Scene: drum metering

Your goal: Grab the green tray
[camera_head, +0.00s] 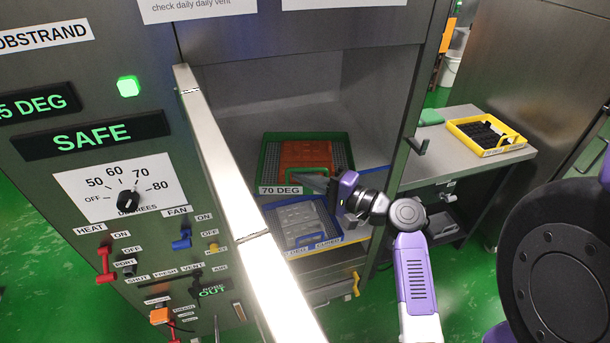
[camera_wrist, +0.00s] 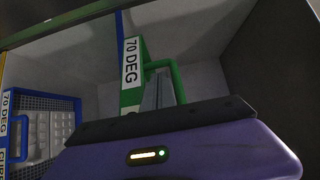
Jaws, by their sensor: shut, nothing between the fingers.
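The green tray (camera_head: 264,158) sits inside the open cabinet compartment, with an orange block in it and a "70 DEG" label on its front. In the wrist view its labelled green front (camera_wrist: 129,96) and green handle (camera_wrist: 178,80) are close by. My gripper (camera_head: 306,178) is at the tray's front, pointing into the compartment. In the wrist view my gripper's fingers (camera_wrist: 157,88) are together beside the handle and hold nothing. My gripper hides part of the tray's front in the head view. I cannot tell whether the fingers touch the handle.
A blue tray (camera_head: 299,246) with grey contents sits in front of and below the green one. The open door (camera_head: 225,180) stands at the left of the compartment. A yellow tray (camera_head: 468,140) with dark contents rests on a side table (camera_head: 425,170) at the right.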

